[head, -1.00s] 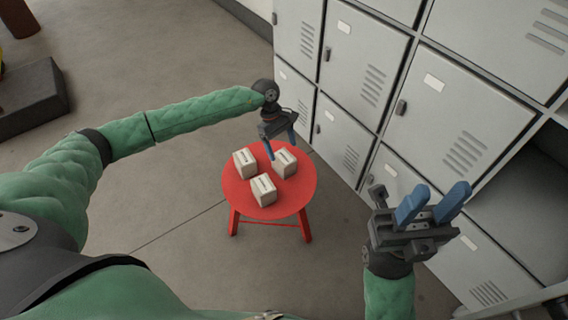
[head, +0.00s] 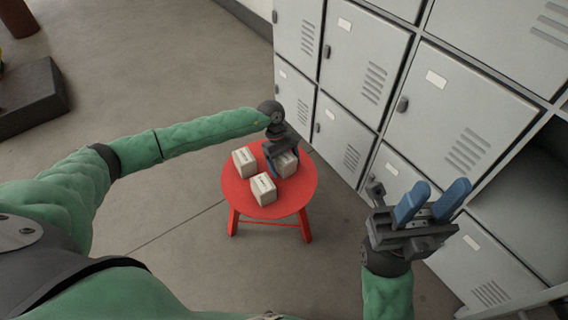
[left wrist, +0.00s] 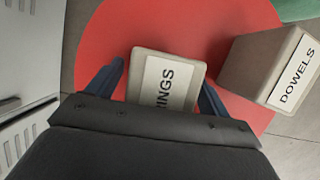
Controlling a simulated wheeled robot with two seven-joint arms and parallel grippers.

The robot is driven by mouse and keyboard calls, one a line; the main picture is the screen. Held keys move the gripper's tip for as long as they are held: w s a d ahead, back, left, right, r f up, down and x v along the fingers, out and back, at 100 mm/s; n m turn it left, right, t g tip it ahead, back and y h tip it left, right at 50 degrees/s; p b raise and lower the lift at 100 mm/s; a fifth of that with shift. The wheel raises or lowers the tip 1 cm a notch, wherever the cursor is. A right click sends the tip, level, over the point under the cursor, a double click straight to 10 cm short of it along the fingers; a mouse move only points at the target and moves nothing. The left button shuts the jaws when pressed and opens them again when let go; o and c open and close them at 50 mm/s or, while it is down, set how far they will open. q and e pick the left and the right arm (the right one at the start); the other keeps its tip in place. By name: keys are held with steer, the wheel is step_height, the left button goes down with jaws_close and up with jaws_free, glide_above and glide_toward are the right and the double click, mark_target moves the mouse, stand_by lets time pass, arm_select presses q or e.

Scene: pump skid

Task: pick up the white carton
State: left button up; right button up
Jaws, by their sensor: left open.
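Three whitish labelled cartons stand on a round red stool (head: 240,196). My left gripper (head: 281,160) is open and low over the right-hand carton (head: 288,166), partly hiding it in the head view. In the left wrist view this carton (left wrist: 165,82) lies between the two blue fingers, with a label ending in "RINGS". The front carton (head: 263,190) and the left carton (head: 244,162) stand apart from it. A carton labelled "DOWELS" (left wrist: 268,65) shows at right in the left wrist view. My right gripper (head: 432,192) is open and empty, away from the stool.
Grey lockers (head: 345,85) stand close behind and right of the stool, with an open compartment (head: 520,205) at far right. A dark block (head: 30,98) lies on the floor at far left. The floor (head: 180,75) left of the stool is clear.

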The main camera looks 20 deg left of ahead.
arm_select(q)
steer(key=c, duration=1.2)
